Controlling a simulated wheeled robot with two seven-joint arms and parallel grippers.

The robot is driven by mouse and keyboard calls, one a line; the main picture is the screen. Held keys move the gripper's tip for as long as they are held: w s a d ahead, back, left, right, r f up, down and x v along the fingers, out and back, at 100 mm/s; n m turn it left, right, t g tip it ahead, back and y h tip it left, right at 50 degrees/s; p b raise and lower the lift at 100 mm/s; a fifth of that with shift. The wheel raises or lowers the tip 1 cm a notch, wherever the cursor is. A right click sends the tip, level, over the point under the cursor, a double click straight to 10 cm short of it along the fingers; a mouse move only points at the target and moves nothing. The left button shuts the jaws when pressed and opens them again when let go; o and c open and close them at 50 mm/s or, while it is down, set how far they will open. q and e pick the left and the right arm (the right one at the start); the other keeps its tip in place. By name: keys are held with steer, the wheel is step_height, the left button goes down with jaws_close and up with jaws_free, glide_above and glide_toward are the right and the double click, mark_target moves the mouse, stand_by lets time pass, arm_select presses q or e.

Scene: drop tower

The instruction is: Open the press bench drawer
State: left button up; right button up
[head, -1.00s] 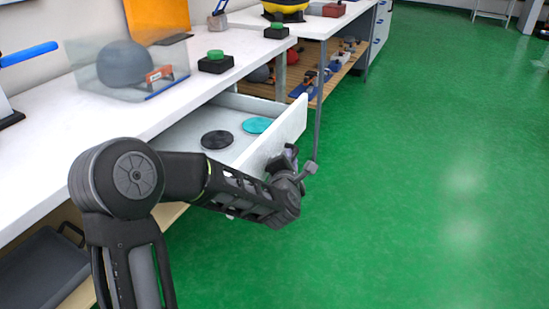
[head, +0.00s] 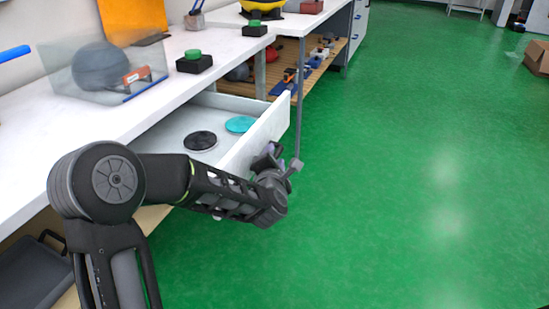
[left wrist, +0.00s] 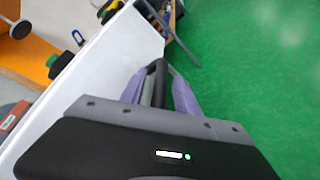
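The white press bench drawer (head: 262,133) is pulled out from under the bench top in the head view, its inside showing. A black disc (head: 200,141) and a teal disc (head: 240,124) lie in it. My left gripper (head: 270,152) is at the outer face of the drawer front. In the left wrist view its purple fingers (left wrist: 158,88) stand apart on both sides of the dark drawer handle (left wrist: 157,85), with gaps seeming to show beside the bar. Contact at the fingertips is hard to make out. My right gripper is out of view.
The white bench top (head: 120,112) holds a clear box with a grey dome (head: 101,70) and green-topped black blocks (head: 194,62). Green floor (head: 420,190) lies free to the right.

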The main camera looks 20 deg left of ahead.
arm_select(q)
steer(key=p+v, duration=0.1)
steer(key=v, duration=0.6)
steer(key=shift+s+d, duration=0.15)
steer(key=shift+s, duration=0.2)
steer(key=shift+r, duration=0.1)
